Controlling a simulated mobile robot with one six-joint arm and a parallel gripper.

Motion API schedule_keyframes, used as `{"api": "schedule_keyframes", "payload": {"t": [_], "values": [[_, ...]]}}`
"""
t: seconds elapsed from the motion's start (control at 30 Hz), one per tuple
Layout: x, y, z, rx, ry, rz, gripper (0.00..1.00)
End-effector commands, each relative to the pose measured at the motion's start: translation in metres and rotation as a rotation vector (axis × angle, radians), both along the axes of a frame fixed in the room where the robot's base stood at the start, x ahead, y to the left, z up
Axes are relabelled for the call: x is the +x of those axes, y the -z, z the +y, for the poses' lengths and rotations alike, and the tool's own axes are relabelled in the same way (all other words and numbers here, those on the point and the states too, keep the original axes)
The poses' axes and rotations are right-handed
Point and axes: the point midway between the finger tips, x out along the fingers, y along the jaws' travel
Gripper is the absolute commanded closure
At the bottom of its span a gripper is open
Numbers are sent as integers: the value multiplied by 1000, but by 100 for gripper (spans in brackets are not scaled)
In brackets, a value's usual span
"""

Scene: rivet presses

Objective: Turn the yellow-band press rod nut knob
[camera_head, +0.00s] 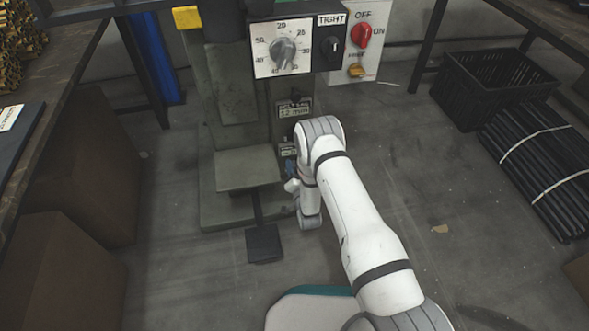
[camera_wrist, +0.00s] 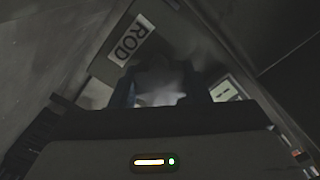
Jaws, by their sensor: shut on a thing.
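The yellow-band press (camera_head: 215,140) is a grey-green machine at the middle of the head view, with a yellow block (camera_head: 187,17) at its upper left. In the wrist view a white label reading ROD (camera_wrist: 131,42) is on the panel. Beside it is a dark, blurred, lobed knob (camera_wrist: 160,78), the rod nut knob. My gripper (camera_wrist: 168,92) is shut on this knob, with one finger on each side of it. In the head view my arm hides most of the knob and gripper. The knob's exact turn angle is too dim to tell.
A black foot pedal (camera_head: 264,244) lies in front. A black crate (camera_head: 482,88) and bundled dark rods (camera_head: 540,160) are at right.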

Motion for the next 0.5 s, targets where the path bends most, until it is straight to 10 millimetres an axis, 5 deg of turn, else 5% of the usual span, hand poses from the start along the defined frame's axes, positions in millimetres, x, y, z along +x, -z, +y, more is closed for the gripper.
{"api": "schedule_keyframes", "payload": {"t": [0.5], "values": [[-1, 0, 0, 472, 1, 137, 81]]}}
